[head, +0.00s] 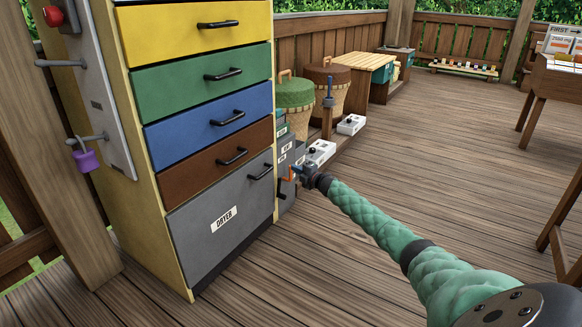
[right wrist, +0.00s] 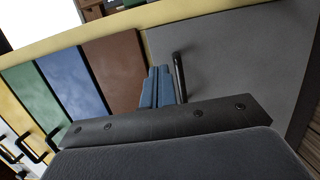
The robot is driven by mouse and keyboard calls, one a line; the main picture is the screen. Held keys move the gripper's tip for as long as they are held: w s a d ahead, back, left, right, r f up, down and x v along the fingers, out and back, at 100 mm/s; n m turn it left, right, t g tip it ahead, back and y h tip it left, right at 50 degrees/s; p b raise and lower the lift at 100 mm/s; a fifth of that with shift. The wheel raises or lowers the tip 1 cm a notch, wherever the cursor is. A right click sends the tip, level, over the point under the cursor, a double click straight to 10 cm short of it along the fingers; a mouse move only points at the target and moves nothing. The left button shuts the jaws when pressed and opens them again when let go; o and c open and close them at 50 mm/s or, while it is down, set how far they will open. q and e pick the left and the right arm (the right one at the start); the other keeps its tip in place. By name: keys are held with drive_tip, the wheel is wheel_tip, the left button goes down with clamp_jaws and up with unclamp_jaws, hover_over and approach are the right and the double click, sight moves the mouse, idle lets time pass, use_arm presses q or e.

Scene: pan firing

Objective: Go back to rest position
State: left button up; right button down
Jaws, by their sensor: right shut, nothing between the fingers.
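My right gripper (head: 298,172) is shut and empty in front of the drawer cabinet, at the end of my green-sleeved arm. In the head view it is just right of the black handle (head: 261,172) of the grey drawer marked "DRYER" (head: 210,240). In the right wrist view the blue-grey fingers (right wrist: 158,88) show beside that handle (right wrist: 180,78); I cannot tell whether they touch it. The grey drawer looks shut, as do the brown (head: 205,165), blue (head: 215,112), green (head: 200,80) and yellow (head: 170,32) drawers above. My left gripper is out of view.
Small grey boxes (head: 285,160) stand by the cabinet's right side. Lidded baskets (head: 293,95) and white boxes (head: 351,124) line the railing behind. A wooden stand (head: 562,85) is at far right. A purple padlock (head: 86,160) hangs at left. The middle deck (head: 440,150) is clear.

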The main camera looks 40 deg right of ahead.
drive_tip(key=shift+s+d, duration=0.1)
drive_tip(key=shift+s, duration=0.15)
